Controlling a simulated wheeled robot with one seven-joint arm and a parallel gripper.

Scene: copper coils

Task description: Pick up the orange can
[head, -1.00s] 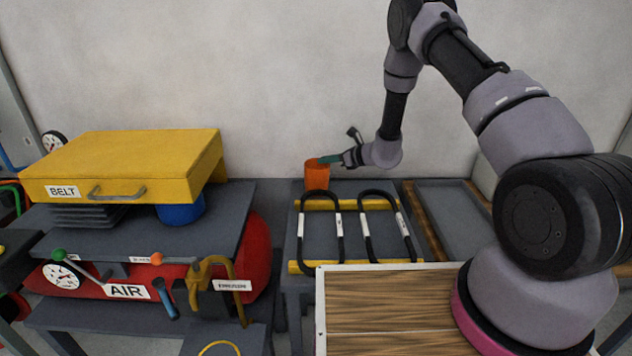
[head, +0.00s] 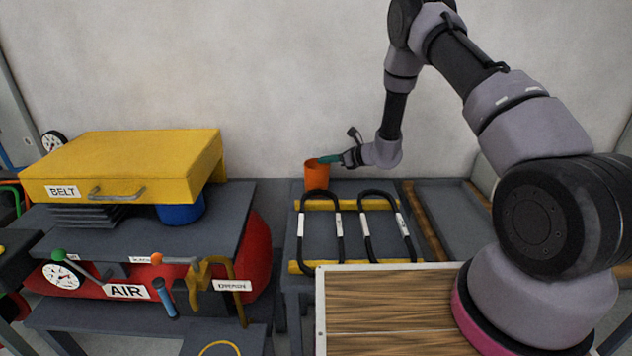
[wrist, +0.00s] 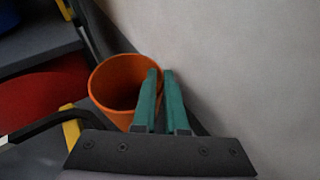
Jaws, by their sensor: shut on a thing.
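The orange can (head: 316,178) stands upright at the back of the grey table, close to the wall. It is open at the top and looks empty in the wrist view (wrist: 110,92). My gripper (head: 326,160) reaches it from the right at rim height. In the wrist view the two green fingers (wrist: 160,74) straddle the can's right wall, one inside the rim and one outside. They are shut on that wall. The can's base is partly hidden behind a black loop in the head view.
Two black loops with white labels (head: 338,226) lie on yellow bars (head: 350,267) in front of the can. A yellow BELT box (head: 130,160) and a blue cylinder (head: 182,210) are at left. The wall (head: 270,90) is right behind. A wooden-topped box (head: 390,315) is nearer.

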